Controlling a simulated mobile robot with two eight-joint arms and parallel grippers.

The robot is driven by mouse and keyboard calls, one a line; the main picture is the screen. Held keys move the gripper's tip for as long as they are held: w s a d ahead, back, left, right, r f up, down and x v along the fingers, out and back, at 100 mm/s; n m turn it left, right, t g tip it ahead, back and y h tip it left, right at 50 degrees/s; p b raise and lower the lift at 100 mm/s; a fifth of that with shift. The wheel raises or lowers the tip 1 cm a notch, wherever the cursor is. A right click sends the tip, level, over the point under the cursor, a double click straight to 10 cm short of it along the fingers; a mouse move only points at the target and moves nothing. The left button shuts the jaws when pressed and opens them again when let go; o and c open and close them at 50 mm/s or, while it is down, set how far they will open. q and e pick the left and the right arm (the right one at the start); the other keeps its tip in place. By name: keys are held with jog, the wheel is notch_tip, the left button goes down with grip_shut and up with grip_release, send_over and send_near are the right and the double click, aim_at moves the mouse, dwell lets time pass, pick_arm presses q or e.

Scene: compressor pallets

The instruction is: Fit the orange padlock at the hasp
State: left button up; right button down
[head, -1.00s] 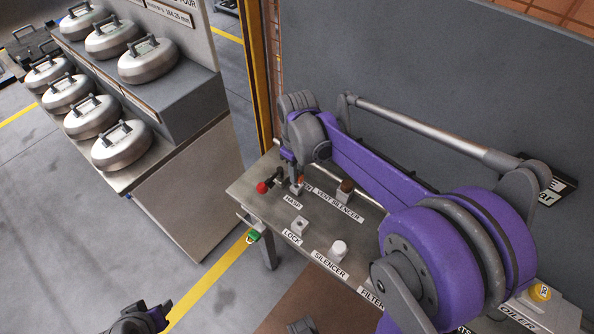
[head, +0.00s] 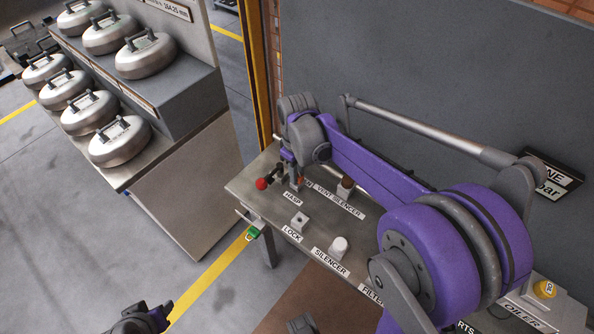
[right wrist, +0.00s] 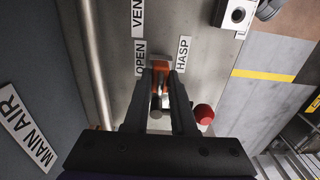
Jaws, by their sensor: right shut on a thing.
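The orange padlock (right wrist: 160,66) is between the fingertips of my right gripper (right wrist: 161,78) in the right wrist view, beside the HASP label (right wrist: 183,53). My right gripper (head: 297,176) is shut on it. In the head view only a small bit of orange shows at the fingertips, just behind the HASP label (head: 293,199). The hasp itself is mostly hidden by the fingers, so I cannot tell whether the padlock's shackle is through it. A dark part of my left arm's end (head: 143,319) shows at the bottom edge; its fingers are not clear.
A red-knobbed lever (head: 262,183) stands close beside the right gripper; its knob also shows in the right wrist view (right wrist: 204,114). The LOCK block (head: 299,221), white silencer (head: 339,246) and brown-topped fitting (head: 345,187) stand on the steel bench. A green-tagged item (head: 254,230) hangs at its edge.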

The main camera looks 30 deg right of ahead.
jog(key=shift+f+b, duration=0.3)
jog(key=shift+f, duration=0.2)
jog(key=c, duration=0.7)
grip_release()
jog(key=shift+o, duration=0.2)
jog(key=shift+r, duration=0.1)
notch_tip(320, 180, up, 11)
jog(key=shift+f+p, duration=0.1)
jog(key=shift+p, duration=0.5)
jog(key=s+a+f+m+t+p, duration=0.1)
jog(key=s+a+f+m+t, duration=0.1)
jog(key=s, duration=0.5)
jog(key=s+a+f+m+t+p, duration=0.2)
jog(key=s+a+f+t, duration=0.1)
jog(key=s, duration=0.5)
jog(key=shift+s+a+m, duration=0.3)
jog(key=shift+a, duration=0.6)
